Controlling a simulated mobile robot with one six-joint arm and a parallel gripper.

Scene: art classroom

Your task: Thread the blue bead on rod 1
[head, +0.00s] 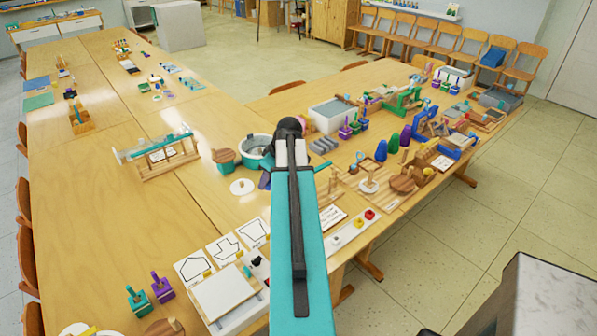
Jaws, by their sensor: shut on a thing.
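My teal arm (300,250) reaches forward over the table, and its dark wrist (289,128) is above the tabletop near a teal pot. My gripper's fingers are hidden behind the arm, so what they hold does not show. I cannot pick out the blue bead. Thin upright pegs stand on a wooden board (334,196) just right of the arm, but I cannot tell which is rod 1, or whether any of them is.
The teal pot (257,152) and a white disc (242,187) are left of the wrist. A clear-sided rack (160,157) stands farther left. Blue, purple and green rounded pieces (381,150) stand right, among crowded wooden items. A white-topped box (222,292) is near front; the left tabletop has bare stretches.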

